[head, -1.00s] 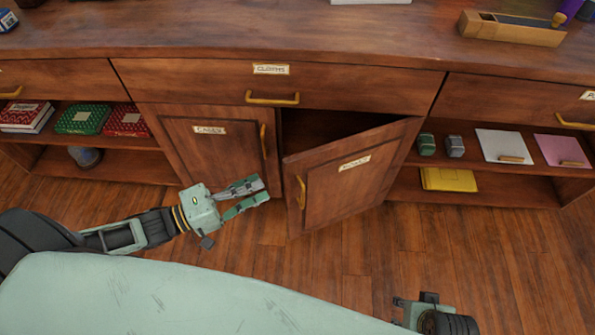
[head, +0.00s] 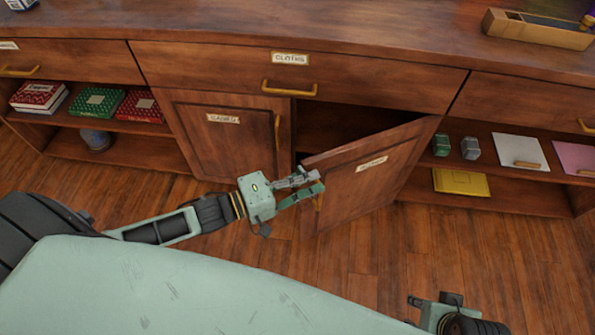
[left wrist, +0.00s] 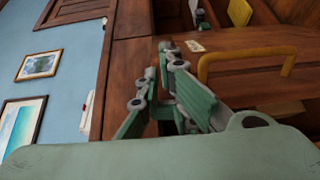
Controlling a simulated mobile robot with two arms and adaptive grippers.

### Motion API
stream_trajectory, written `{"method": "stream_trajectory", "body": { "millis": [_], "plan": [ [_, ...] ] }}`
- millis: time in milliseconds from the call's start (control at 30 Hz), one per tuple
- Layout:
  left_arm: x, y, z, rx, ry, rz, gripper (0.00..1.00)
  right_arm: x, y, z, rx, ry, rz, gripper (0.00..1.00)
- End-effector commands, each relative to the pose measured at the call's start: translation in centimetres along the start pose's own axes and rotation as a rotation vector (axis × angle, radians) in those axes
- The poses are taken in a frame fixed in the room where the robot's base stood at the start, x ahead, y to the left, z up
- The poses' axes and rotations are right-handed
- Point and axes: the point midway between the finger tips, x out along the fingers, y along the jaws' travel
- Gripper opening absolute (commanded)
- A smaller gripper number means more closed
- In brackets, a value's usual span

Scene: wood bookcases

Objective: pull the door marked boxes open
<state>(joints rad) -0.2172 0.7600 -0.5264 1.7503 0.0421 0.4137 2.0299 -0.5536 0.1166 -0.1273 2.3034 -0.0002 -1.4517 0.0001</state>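The door (head: 360,185) with a small, blurred label stands ajar right of the middle in the head view, swung outward with a dark gap behind its free edge. Its brass handle (head: 318,202) is near that free edge, partly hidden by my left gripper (head: 318,182). The gripper's fingers are apart and overlap the door's edge in the head view. In the left wrist view, the handle (left wrist: 246,58) is to the right of the fingers (left wrist: 172,58), not between them. My right gripper (head: 420,302) shows only partly at the bottom edge, its fingers unclear.
A shut door (head: 225,135) with its own handle is to the left of the open one. The drawer marked cloths (head: 350,80) is above, shut. Open shelves with boxes (head: 97,102) and a yellow folder (head: 460,182) flank the doors. The wooden floor in front is clear.

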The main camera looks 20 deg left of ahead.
Motion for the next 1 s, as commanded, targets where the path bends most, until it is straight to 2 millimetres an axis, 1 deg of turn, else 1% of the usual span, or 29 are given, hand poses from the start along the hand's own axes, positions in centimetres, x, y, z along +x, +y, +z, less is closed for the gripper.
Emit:
{"method": "stream_trajectory", "body": {
  "millis": [33, 500, 1000],
  "plan": [
    [1.00, 2.13, 0.32, 0.008, -0.010, 0.051, 0.00, -0.06, -0.01, -0.02, 0.000, 0.000, 0.000, 0.40],
    [1.03, 2.14, 0.36, 0.007, -0.009, 0.051, 0.00, -0.06, 0.01, -0.04, 0.000, 0.001, 0.000, 0.40],
    [1.13, 2.01, 0.59, 0.007, -0.003, 0.047, 0.00, 0.50, -0.01, 0.00, 0.000, 0.000, 0.000, 0.40]
  ]
}}
